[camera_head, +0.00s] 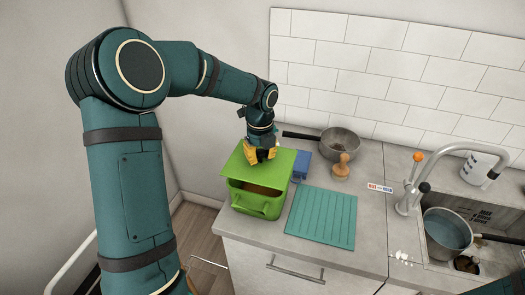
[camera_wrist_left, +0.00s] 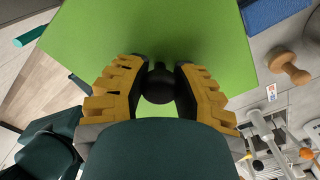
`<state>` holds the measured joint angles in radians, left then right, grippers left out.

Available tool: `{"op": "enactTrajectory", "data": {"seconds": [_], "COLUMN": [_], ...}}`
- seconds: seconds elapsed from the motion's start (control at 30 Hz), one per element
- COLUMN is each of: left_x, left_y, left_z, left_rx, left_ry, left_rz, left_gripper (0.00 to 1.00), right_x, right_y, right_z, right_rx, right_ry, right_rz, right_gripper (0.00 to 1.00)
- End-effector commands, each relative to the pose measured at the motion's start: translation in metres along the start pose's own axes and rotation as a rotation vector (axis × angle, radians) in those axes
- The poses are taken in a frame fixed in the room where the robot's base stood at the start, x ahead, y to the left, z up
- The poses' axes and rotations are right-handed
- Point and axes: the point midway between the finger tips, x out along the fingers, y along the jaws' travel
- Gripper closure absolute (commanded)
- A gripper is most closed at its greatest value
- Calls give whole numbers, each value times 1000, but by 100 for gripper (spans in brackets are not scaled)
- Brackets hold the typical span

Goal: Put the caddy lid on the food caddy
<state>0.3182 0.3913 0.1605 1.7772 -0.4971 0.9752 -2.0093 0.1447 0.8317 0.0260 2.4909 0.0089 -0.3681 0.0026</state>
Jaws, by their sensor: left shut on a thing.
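The food caddy (camera_head: 252,204) is a light green box near the left end of the worktop in the head view. Part of its brown inside shows below the front edge of the lid. The caddy lid (camera_head: 238,164) is a flat green plate over the back part of the caddy and looks turned relative to it. I cannot tell whether they touch. My left gripper (camera_head: 261,154) is shut on the lid's knob. In the left wrist view the dark round knob (camera_wrist_left: 159,86) sits between the yellow fingers, with the lid (camera_wrist_left: 150,30) behind. My right gripper is out of view.
A blue block (camera_head: 302,164) stands right behind the caddy. A teal ribbed mat (camera_head: 322,218) lies to the right. A pan (camera_head: 338,145) and a wooden stamp-like piece (camera_head: 342,168) stand behind it. The sink with a pot (camera_head: 447,232) is at the far right.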

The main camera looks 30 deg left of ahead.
Motion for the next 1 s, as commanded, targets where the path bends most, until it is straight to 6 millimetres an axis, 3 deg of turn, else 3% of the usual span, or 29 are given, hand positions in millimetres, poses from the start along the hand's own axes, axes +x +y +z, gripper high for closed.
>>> {"op": "enactTrajectory", "data": {"seconds": [0.37,0.73,1.0], "left_x": [0,24,28], "left_y": [0,0,0], "left_z": [0,0,0], "left_rx": [0,0,0], "left_ry": [1,1,0], "left_rz": [1,1,1], "left_gripper": [100,100,100], "right_x": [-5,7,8], "right_y": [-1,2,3], "right_z": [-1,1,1], "right_rx": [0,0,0], "right_ry": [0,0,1], "right_rz": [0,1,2], "right_gripper": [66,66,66]}}
